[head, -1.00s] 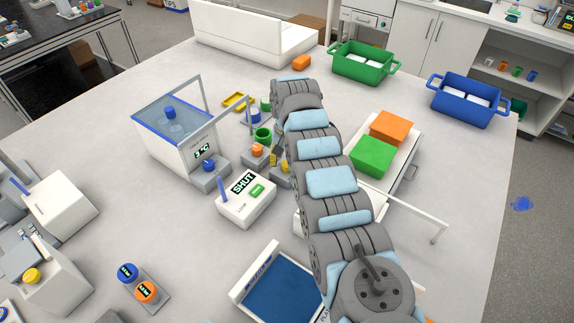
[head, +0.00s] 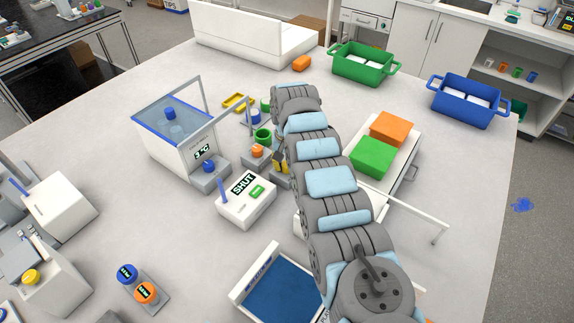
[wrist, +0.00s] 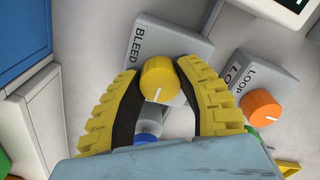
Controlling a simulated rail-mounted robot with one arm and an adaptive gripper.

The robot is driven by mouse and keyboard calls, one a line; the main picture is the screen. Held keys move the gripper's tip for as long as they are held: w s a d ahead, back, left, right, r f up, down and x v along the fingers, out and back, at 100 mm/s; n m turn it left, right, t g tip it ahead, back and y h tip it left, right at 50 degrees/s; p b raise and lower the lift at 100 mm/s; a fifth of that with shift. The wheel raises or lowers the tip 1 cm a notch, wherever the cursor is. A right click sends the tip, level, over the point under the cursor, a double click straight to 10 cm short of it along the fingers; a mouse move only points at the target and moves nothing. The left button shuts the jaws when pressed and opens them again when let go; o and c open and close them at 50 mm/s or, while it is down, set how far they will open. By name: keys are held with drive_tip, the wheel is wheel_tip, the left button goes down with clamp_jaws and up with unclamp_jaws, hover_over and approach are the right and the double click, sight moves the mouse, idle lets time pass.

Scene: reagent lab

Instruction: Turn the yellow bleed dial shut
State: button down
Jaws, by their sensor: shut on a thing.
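The yellow bleed dial (wrist: 160,80) sits on a grey block (wrist: 172,42) marked BLEED in the wrist view.
The orange loop dial (wrist: 259,107) stands close beside my right finger. A white box reading SHUT (head: 246,201), a water bath (head: 178,140) and a green-topped item (head: 263,135) stand nearby. Orange and green blocks (head: 374,157) lie right of my arm.

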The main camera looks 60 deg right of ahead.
drive_tip(key=n+p, duration=0.2)
drive_tip(key=shift+a+r+n, duration=0.1)
drive_tip(key=shift+n, duration=0.3)
drive_tip(key=n+p, duration=0.1)
drive_tip(key=n, duration=0.8)
drive_tip(key=shift+n, duration=3)
drive_tip(key=c, duration=0.6)
unclamp_jaws()
drive_tip(key=shift+c, duration=0.2)
